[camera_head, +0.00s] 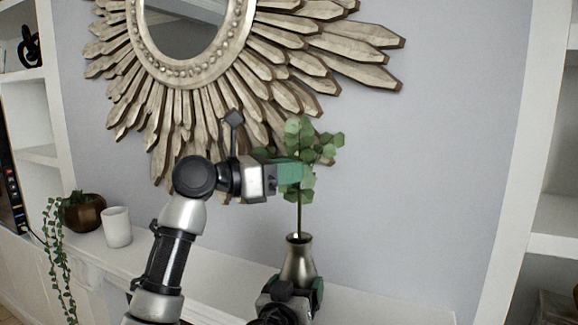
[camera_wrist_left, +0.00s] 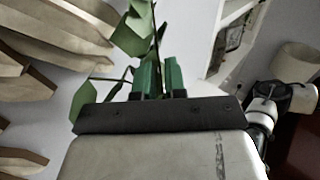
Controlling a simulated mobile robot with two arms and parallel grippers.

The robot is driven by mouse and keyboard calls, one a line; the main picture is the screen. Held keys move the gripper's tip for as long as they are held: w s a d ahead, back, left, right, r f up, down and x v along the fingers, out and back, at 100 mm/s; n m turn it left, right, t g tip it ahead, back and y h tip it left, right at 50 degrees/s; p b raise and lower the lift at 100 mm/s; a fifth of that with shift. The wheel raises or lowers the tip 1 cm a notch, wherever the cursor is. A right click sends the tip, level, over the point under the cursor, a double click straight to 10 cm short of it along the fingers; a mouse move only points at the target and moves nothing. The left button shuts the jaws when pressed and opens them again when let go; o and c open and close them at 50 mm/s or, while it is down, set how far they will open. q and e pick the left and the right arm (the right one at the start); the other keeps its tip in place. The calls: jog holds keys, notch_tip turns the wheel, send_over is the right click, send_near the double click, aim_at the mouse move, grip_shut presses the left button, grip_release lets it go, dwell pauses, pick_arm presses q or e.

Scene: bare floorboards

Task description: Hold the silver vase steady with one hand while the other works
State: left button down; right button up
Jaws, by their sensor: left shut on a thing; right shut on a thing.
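The silver vase (camera_head: 298,260) stands upright at the mantel shelf, its lower part hidden by my right gripper (camera_head: 298,292). My right gripper is shut on the vase's body. A green leafy sprig (camera_head: 300,212) is upright above the vase, its thin stem running down to the vase mouth. I cannot tell whether the stem end is inside. My left gripper (camera_head: 290,173) is shut on the sprig's upper stem, among the leaves. In the left wrist view the green fingers (camera_wrist_left: 158,76) are close together with the stem and leaves (camera_wrist_left: 134,32) at them.
A white shelf (camera_head: 385,305) runs along the wall, bare to the right of the vase. A white cup (camera_head: 117,227) and a brown pot (camera_head: 84,212) with a trailing plant stand at left. A sunburst mirror (camera_head: 262,75) hangs close behind my left arm.

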pick_arm(q)
jog(key=c, duration=1.1)
grip_release()
jog(key=v, duration=1.2)
jog(key=shift+f, duration=0.1)
pick_arm(e)
jog(key=o, duration=1)
